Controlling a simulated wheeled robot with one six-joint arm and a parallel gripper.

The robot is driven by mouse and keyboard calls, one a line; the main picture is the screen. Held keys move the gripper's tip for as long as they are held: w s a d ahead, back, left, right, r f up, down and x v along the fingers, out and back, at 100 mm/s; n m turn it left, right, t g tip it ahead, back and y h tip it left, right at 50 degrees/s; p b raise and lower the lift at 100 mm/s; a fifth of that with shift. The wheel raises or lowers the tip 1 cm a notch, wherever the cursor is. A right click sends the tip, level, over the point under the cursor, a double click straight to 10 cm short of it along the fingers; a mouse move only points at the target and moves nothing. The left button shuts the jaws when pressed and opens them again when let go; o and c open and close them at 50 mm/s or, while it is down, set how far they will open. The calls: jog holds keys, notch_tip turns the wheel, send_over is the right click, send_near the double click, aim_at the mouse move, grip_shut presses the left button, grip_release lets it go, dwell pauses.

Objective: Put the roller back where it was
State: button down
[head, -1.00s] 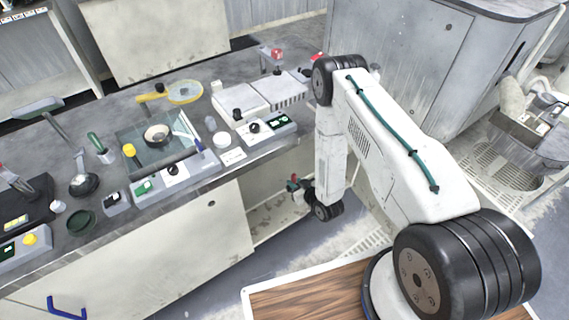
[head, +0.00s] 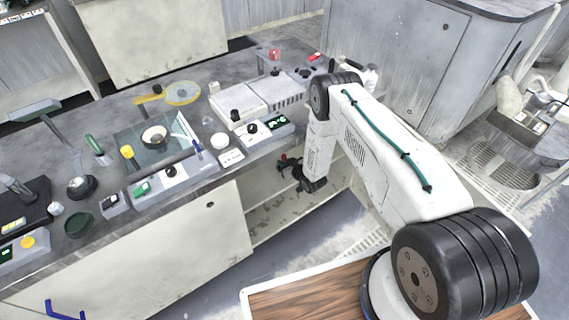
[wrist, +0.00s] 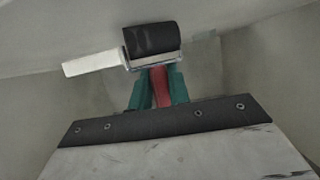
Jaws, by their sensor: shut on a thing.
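The roller (wrist: 153,39) has a black drum in a pale metal frame. In the wrist view it is just beyond my fingertips. A white bar-like piece (wrist: 92,64) sticks out to its left; I cannot tell if it is part of the roller. My gripper (wrist: 160,84) has green fingers shut on a red piece below the drum, which looks like the roller's handle. In the head view my gripper (head: 286,163) is small, at the open compartment (head: 262,194) under the bench. The roller's drum cannot be made out clearly there.
Pale walls (wrist: 35,110) surround the roller in the wrist view. The bench top (head: 110,185) above the compartment carries several instruments, including a white box (head: 238,100). A closed cabinet door (head: 150,245) is left of the opening. Floor is free to the right.

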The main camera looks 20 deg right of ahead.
jog(key=shift+f, duration=0.15)
jog(key=c, duration=1.3)
grip_release()
jog(key=shift+f, duration=0.1)
jog(key=shift+r, duration=0.2)
jog(key=v, duration=1.2)
